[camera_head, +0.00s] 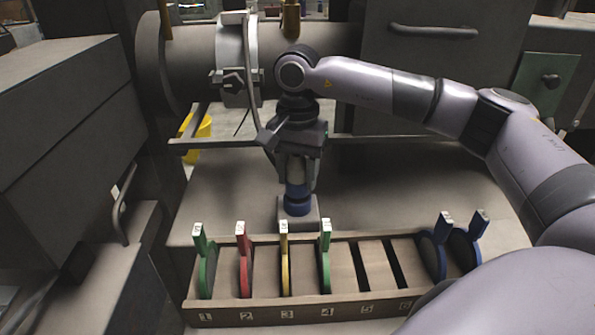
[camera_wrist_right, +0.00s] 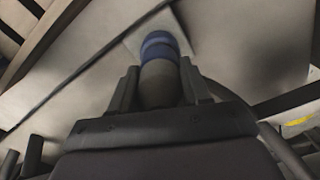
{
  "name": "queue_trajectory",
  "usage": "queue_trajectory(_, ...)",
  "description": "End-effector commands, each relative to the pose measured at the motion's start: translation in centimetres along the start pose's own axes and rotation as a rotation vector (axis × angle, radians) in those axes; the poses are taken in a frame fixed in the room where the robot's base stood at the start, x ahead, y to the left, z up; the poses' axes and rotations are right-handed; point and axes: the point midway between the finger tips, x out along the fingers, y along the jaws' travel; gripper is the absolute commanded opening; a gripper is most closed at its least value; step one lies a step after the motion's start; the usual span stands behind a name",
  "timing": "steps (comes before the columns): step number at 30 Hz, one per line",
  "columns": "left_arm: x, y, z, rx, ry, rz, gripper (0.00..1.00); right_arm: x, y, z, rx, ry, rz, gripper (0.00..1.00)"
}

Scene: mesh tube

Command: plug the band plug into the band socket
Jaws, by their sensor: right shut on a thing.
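My right gripper (camera_head: 298,182) points down over the bench in the head view. Its fingers are shut on the plug, a grey upright cylinder (camera_wrist_right: 160,85) with a blue band near its lower end. Directly below is the socket (camera_head: 298,208), a blue ring on a pale square base plate on the bench. In the right wrist view the blue of plug and socket (camera_wrist_right: 158,40) forms one continuous stack beyond the fingertips. The plug looks in line with the socket and meets it; how deep it sits is hidden. My left gripper is not in view.
A numbered wooden rack (camera_head: 258,312) with several coloured upright discs stands in front of the socket. A large horizontal tube (camera_head: 188,60) with a pale ring clamp is behind. Grey cabinets (camera_head: 60,120) stand at left. The bench right of the socket is clear.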

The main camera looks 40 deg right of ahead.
Motion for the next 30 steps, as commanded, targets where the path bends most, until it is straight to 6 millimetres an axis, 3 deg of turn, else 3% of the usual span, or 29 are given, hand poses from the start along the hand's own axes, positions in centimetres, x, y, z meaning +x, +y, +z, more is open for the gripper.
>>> queue_trajectory(30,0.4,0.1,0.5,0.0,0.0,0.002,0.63,1.0,0.0,0.0,0.0,0.001,-0.001,0.2)
